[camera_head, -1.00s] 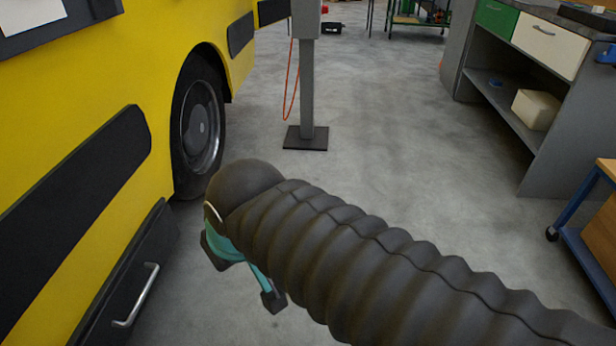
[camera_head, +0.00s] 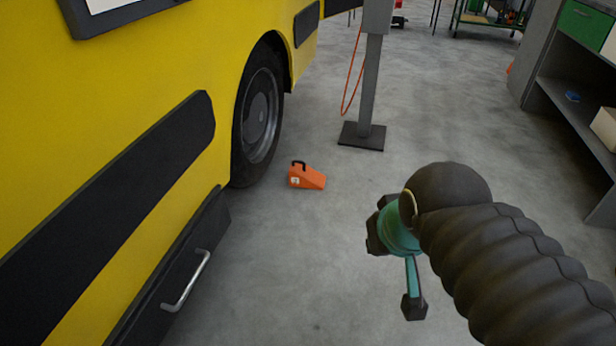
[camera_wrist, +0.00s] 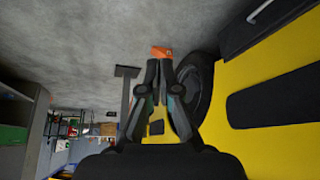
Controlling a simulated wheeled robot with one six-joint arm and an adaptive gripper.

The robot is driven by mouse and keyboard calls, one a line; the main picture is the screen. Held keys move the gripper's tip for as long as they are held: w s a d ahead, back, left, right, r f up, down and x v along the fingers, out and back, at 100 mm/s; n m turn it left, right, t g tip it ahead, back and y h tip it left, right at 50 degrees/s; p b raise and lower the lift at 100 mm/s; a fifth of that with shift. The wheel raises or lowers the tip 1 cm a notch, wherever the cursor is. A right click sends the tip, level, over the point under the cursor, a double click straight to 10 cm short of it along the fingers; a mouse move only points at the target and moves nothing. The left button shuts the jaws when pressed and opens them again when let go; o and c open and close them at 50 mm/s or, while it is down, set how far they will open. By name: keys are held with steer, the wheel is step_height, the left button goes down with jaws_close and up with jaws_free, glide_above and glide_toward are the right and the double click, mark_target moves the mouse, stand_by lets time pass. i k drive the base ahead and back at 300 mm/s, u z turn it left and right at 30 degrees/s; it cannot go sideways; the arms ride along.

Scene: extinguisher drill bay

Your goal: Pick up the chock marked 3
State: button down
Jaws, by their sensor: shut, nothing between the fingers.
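An orange wedge-shaped chock (camera_head: 309,178) with a black handle on top sits on the grey floor beside the yellow vehicle's wheel. It carries a small white label whose mark is too small to read. My gripper (camera_head: 412,302) is to the right of the chock and nearer the camera, apart from it, teal and black, shut and empty. In the wrist view the chock (camera_wrist: 161,51) shows just beyond the tips of my gripper (camera_wrist: 160,64), partly covered by them.
The yellow vehicle (camera_head: 120,110) with its black wheel (camera_head: 257,115) and a silver handle (camera_head: 187,282) fills the left. A grey post on a dark base plate (camera_head: 362,136) stands behind the chock. A grey workbench (camera_head: 560,105) is at right. The floor between is clear.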

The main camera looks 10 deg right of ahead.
mark_target(299, 175)
steer(key=u, duration=0.25)
steer(key=k, duration=0.4)
steer(key=z, duration=0.85)
steer(key=i, duration=2.85)
steer(key=u, duration=2.7)
